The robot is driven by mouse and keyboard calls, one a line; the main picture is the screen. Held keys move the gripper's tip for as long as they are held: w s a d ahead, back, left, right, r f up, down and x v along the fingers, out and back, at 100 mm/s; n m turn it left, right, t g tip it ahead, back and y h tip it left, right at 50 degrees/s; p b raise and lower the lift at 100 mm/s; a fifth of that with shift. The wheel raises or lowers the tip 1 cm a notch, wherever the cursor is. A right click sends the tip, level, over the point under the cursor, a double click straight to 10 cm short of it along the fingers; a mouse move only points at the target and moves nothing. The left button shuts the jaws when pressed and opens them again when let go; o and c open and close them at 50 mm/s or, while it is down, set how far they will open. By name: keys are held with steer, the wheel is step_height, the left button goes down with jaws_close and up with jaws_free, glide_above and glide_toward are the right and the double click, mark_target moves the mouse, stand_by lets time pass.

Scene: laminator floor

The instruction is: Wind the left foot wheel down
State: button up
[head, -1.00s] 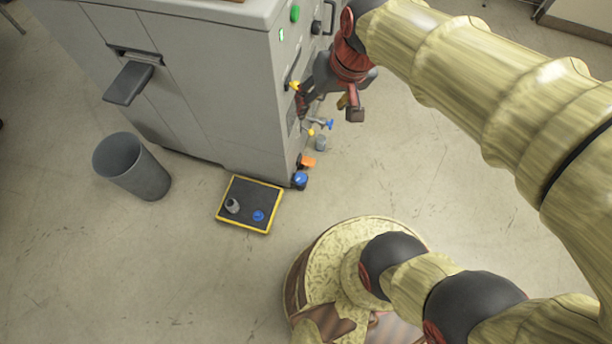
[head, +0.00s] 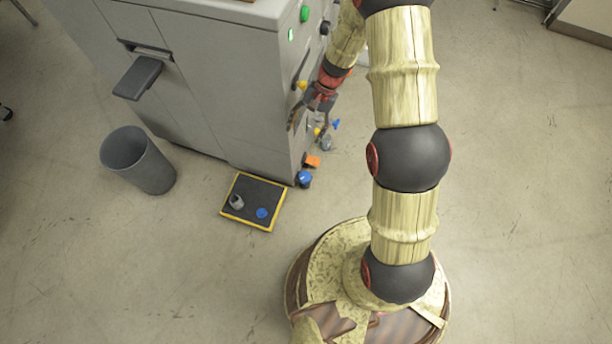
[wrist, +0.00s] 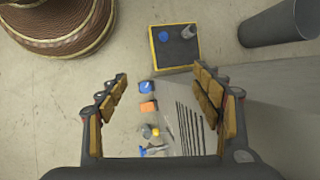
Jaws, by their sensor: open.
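A blue wheel (head: 304,179) sits low at the machine's near bottom corner, close to the floor; it looks like the left foot wheel. In the wrist view the blue wheel (wrist: 146,87) lies between my open fingers in the picture, well beyond them. My gripper (head: 308,120) is beside the machine's control face, above the wheel and apart from it. In the wrist view my gripper (wrist: 160,78) has its fingers spread with nothing between them. The grey machine (head: 240,90) stands upright. The wheel's underside is hidden.
An orange part (head: 312,161) is just behind the blue wheel. Yellow and blue-handled valves (wrist: 152,150) stick out from the face nearby. A yellow-edged mat (head: 236,217) with small items and a grey bin (head: 138,160) are left.

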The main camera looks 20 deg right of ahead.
step_height(320, 180, down, 17)
steer(key=s+m+g+y, duration=0.1)
steer(key=s+m, duration=0.1)
steer(key=m, duration=0.1)
steer(key=m+t+h, duration=0.1)
steer(key=m+t, duration=0.4)
steer(key=m, duration=0.7)
glide_toward(305, 176)
steer(key=shift+h, duration=0.3)
steer(key=b+x, duration=0.1)
steer(key=x, duration=0.3)
steer(key=b+x, duration=0.2)
steer(key=x, duration=0.3)
steer(key=shift+s+a+r, duration=0.1)
steer(key=shift+a+r, duration=0.05)
steer(key=shift+a, duration=0.05)
steer(key=shift+c, duration=1)
